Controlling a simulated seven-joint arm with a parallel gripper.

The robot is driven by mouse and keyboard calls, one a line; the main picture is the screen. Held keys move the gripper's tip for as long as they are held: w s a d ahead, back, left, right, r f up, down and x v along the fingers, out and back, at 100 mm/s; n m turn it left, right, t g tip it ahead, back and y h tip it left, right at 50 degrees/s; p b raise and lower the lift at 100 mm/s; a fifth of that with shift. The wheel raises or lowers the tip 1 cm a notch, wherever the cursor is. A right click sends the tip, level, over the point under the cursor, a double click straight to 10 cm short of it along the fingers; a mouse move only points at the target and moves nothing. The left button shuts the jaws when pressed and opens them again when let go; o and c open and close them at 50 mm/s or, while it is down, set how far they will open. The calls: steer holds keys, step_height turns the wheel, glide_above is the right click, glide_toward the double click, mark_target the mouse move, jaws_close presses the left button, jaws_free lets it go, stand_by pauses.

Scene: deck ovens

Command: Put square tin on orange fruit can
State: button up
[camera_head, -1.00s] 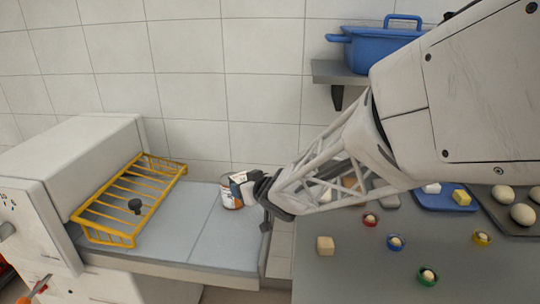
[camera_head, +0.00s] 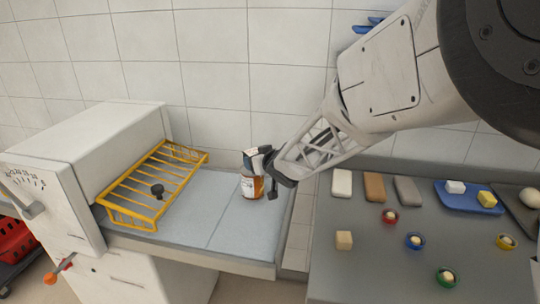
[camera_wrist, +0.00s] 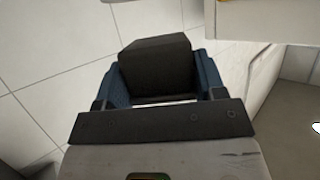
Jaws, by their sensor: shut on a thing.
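The orange fruit can (camera_head: 250,187), with a white and orange label, stands upright at the right end of the grey-blue counter. My gripper (camera_head: 260,160) reaches in from the right and is just above the can's top. In the wrist view, the blue-sided fingers of my gripper (camera_wrist: 160,85) are shut on a dark block, which I take for the square tin (camera_wrist: 155,62). The tin is small and partly hidden in the head view. I cannot tell if it touches the can. The can does not show in the wrist view.
A yellow wire rack (camera_head: 125,215) with a dark knob lies left of the can, in front of a white oven (camera_head: 95,145). A dark table (camera_head: 375,265) at the right holds several small items and a blue tray (camera_head: 455,203). Free counter lies between rack and can.

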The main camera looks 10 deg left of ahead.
mark_target(254, 153)
steer(key=shift+w+a+f, duration=0.1)
steer(key=shift+w+a, duration=0.4)
steer(key=shift+w, duration=0.4)
steer(key=shift+w+a+f, duration=0.1)
steer(key=shift+w+a, duration=0.4)
steer(key=shift+w, duration=0.4)
steer(key=shift+w, duration=0.15)
steer(key=shift+w+a, duration=0.15)
steer(key=shift+w, duration=0.05)
steer(key=shift+f, duration=1.75)
steer(key=shift+f, duration=0.2)
steer(key=o, duration=1)
steer(key=shift+o, duration=0.2)
steer(key=shift+r, duration=0.2)
